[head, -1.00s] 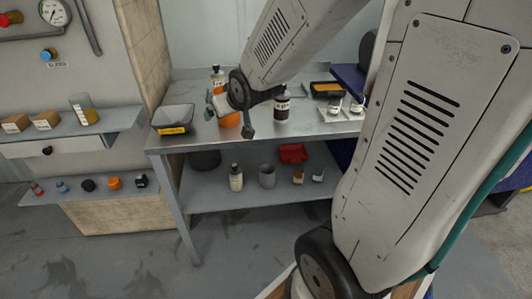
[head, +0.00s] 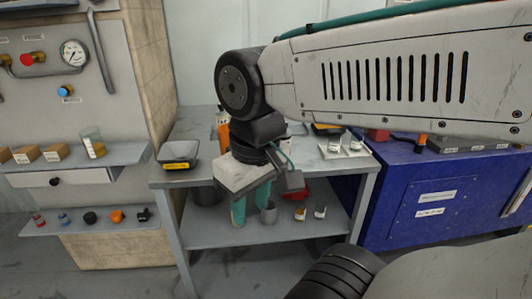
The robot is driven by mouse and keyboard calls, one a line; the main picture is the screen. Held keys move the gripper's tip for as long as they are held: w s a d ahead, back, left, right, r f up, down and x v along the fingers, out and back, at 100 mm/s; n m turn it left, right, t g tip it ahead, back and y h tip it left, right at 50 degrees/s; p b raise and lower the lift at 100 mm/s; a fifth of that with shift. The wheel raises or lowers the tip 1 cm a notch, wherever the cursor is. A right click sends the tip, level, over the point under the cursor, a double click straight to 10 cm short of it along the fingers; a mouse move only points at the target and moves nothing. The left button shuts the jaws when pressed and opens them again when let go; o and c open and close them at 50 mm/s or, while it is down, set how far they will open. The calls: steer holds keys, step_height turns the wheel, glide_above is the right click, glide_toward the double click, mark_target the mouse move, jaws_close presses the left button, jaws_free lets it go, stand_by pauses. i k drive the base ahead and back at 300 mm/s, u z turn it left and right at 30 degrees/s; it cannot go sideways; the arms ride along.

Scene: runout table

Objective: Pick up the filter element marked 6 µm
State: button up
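My gripper (head: 249,207) hangs fingers-down in front of the metal table, over the front of its lower shelf. Its two teal fingers look apart, with nothing visible between them. Two small labelled items, one tan (head: 300,214) and one whitish (head: 320,212), stand on the lower shelf to the right of my gripper. Two more small pieces sit on white pads (head: 345,149) on the table top. The lettering on all of these is too small to read, so I cannot tell which thing is marked 6 µm.
A grey cup (head: 268,213) stands close beside my fingers on the lower shelf (head: 215,236). A red bin (head: 294,190) is partly hidden behind my gripper. A blue cabinet (head: 405,190) stands right; wall shelves with boxes (head: 54,153) are left.

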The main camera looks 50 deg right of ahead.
mark_target(222, 116)
steer(key=u, duration=1.25)
steer(key=k, duration=0.6)
steer(key=z, duration=2.4)
steer(key=i, duration=0.5)
steer(key=z, duration=0.1)
